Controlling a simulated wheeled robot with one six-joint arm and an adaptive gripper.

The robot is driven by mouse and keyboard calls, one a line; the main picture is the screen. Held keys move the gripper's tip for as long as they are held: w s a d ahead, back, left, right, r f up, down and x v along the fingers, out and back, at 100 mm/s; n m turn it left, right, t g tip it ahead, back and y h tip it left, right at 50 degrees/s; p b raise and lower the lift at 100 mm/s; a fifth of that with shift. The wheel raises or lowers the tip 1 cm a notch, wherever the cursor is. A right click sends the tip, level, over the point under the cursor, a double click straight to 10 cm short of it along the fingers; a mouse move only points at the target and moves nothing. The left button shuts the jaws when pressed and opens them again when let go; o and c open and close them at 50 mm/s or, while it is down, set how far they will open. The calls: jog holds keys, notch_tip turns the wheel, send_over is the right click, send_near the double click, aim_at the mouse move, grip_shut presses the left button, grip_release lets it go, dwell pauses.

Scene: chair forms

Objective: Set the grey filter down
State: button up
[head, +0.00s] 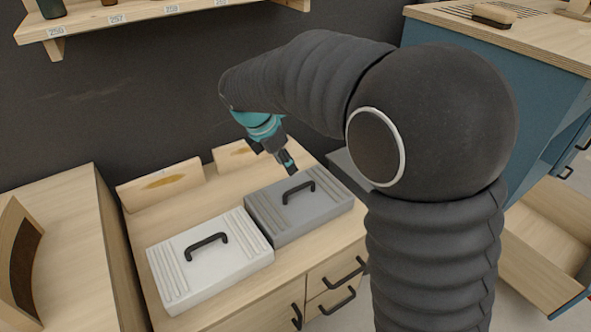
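The grey filter (325,208) is a flat grey box with ribbed ends and a black arched handle on top. It lies flat on the wooden cabinet top, right beside a white box of the same form. My gripper (291,170) is dark, below a teal wrist, and points down just behind the grey filter's handle. A small gap shows between its tip and the handle in this view. The fingers are too small to tell whether they are open or shut.
The white box (225,268) fills the cabinet's front left. Two wooden blocks (160,187) stand along the back. A shelf (130,14) hangs on the dark wall above. A blue cabinet (480,75) stands at right, with an open drawer (545,255) below.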

jog(key=s+d+r+m+y, duration=0.2)
jog(key=s+d+r+m, duration=0.4)
jog(key=s+d+m, duration=0.6)
jog(key=s+d+m+t, duration=0.1)
jog(key=s+d+m, duration=0.3)
jog(key=s+m, duration=0.2)
jog(key=s+d+f+m+t+y, duration=0.1)
jog(key=s+d+m+t, duration=0.1)
jog(key=s+m, duration=0.4)
jog(key=shift+s+d+m+y, duration=0.3)
jog(key=shift+s+d+m, duration=0.1)
jog(key=shift+d, duration=0.45)
jog(key=shift+a, duration=0.1)
